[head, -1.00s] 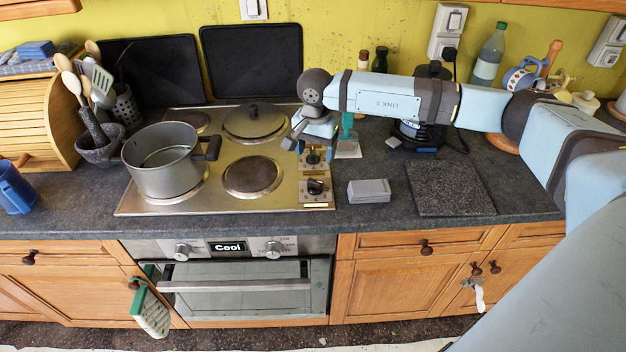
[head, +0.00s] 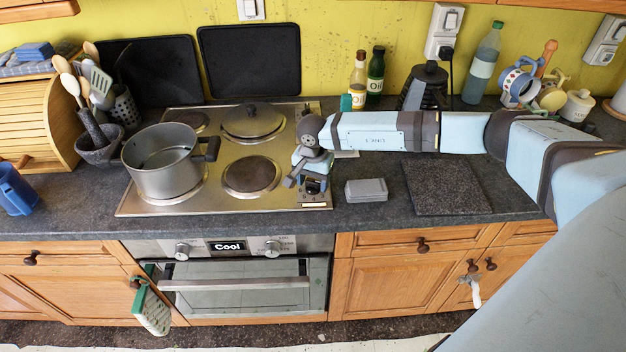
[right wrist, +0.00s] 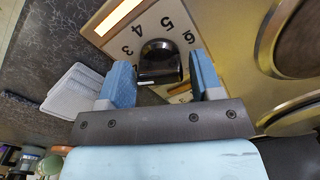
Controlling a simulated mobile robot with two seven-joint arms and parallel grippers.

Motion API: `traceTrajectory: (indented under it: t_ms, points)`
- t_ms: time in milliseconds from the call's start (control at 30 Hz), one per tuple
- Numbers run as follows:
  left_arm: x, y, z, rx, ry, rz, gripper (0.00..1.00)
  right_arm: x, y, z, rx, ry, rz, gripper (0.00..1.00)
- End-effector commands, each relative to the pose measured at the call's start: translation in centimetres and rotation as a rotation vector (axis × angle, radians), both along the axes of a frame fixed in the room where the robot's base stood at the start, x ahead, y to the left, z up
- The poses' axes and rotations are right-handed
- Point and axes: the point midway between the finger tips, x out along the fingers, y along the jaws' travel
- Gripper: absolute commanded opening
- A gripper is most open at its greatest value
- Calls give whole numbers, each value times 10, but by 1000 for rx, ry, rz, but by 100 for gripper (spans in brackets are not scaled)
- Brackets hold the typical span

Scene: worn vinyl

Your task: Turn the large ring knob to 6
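A black knob (right wrist: 159,60) stands on a metal dial plate (right wrist: 112,22) in the right wrist view, with the printed numbers 3, 4, 5 and 6 around its far side. In the head view this front knob (head: 314,187) is at the front right corner of the hob, partly covered by my gripper. My right gripper (right wrist: 162,78) is open, with one blue finger on each side of the knob; I cannot tell whether they touch it. The gripper also shows over the dial in the head view (head: 302,180). The knob's pointer setting is unclear. My left gripper is out of view.
A grey block (head: 366,190) lies just right of the dial, and a dark stone board (head: 447,187) lies further right. Bottles (head: 375,78) stand behind my arm.

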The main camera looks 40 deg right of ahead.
Motion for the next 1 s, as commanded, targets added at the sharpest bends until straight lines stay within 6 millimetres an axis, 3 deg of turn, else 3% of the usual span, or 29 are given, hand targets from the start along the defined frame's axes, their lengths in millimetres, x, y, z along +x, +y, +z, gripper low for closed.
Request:
traceTrajectory:
  t_ms: [33,133,167,567,1000]
  points:
    - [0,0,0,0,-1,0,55,0,0,0,0,0,0,47]
    - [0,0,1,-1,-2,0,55,0,0,0,0,0,0,24]
    - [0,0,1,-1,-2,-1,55,0,0,0,0,0,0,21]
    - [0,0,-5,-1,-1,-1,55,0,0,-1,0,0,-69,21]
    - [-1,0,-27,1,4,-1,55,0,-1,-3,-1,1,-423,21]
